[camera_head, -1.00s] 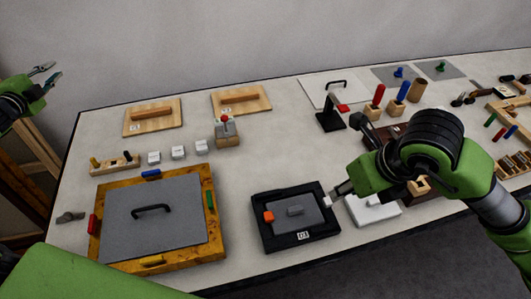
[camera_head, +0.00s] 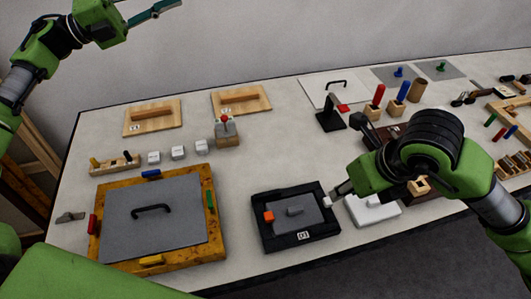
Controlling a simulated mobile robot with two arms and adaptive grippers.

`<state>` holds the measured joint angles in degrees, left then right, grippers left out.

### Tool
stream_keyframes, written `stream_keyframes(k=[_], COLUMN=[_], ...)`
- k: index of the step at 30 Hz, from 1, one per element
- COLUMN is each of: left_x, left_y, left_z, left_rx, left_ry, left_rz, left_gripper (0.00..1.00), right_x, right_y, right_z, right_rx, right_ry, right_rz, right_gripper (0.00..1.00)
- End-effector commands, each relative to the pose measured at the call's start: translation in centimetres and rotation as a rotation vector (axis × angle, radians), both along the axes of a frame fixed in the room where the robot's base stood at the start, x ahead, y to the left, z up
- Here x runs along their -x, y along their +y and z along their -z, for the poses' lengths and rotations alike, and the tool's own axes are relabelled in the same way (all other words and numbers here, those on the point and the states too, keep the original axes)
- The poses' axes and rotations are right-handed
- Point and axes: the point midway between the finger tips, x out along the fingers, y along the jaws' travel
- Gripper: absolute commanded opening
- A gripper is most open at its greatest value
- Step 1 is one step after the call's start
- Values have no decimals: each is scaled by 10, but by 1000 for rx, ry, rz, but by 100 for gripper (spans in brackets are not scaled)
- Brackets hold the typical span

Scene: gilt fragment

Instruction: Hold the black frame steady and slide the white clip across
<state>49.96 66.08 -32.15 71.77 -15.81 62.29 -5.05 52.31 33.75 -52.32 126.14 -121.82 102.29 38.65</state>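The black frame (camera_head: 262,232) lies flat on the table near its front edge. It holds a grey panel (camera_head: 309,221) with a small grey handle, and an orange block (camera_head: 267,217) sits at its left side. The small white clip (camera_head: 327,201) is at the frame's right edge. My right gripper (camera_head: 339,194) is right beside the clip; I cannot tell if its fingers touch or grip it. My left gripper (camera_head: 160,11) is raised above the far left of the table, away from the frame; its fingers appear edge-on, with nothing visible in them.
A wooden-framed board (camera_head: 218,244) with a black handle lies left of the black frame. A white block (camera_head: 378,210) and wooden holders crowd its right. White cubes (camera_head: 178,152) and wooden plates (camera_head: 152,118) stand behind. The table between the board and black frame is clear.

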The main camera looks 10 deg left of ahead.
Motion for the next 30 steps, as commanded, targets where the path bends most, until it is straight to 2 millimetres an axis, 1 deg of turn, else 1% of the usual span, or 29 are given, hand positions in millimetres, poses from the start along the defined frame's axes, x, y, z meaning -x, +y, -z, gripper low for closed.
stream_keyframes(k=[1,2,3,5,6,8,9,11,12,14,15,18,20,22,24,26,27,30], left_x=[5,9,15,24,32,45,54,70,81,99,111,137,148,155,159,159,158,155], left_y=[-30,-47,-67,-98,-118,-147,-165,-191,-207,-229,-241,-260,-265,-265,-263,-260,-258,-253], left_z=[10,17,27,43,55,73,85,105,118,141,156,191,209,226,238,244,247,250], left_rx=[-50,-82,-127,-198,-249,-332,-390,-488,-558,-680,-770,-1006,-1152,-1318,-1469,-1581,-1645,-1767], left_ry=[1,3,7,11,13,14,13,9,4,-7,-18,-51,-78,-111,-146,-173,-190,-224], left_rz=[69,108,159,236,290,369,424,508,565,652,710,834,890,936,964,974,975,970], left_gripper=[18,18,18,18,18,18,18,18,18,18,18,18,18,18,18,18,18,18], right_x=[0,0,0,0,0,0,0,0,0,0,0,0,0,0,0,0,0,0], right_y=[0,0,0,0,0,0,0,0,0,0,0,0,0,0,0,0,0,0], right_z=[0,0,0,0,0,0,0,0,0,0,0,0,0,0,0,0,0,0], right_rx=[0,0,0,0,0,0,0,0,0,0,0,0,0,0,0,0,0,0], right_ry=[0,0,0,0,0,0,0,0,0,0,0,0,0,0,0,0,0,0], right_rz=[0,0,0,0,0,0,0,0,0,0,0,0,0,0,0,0,0,0], right_gripper=[28,28,28,28,28,28,28,28,28,28,28,28,28,28,28,28,28,28])
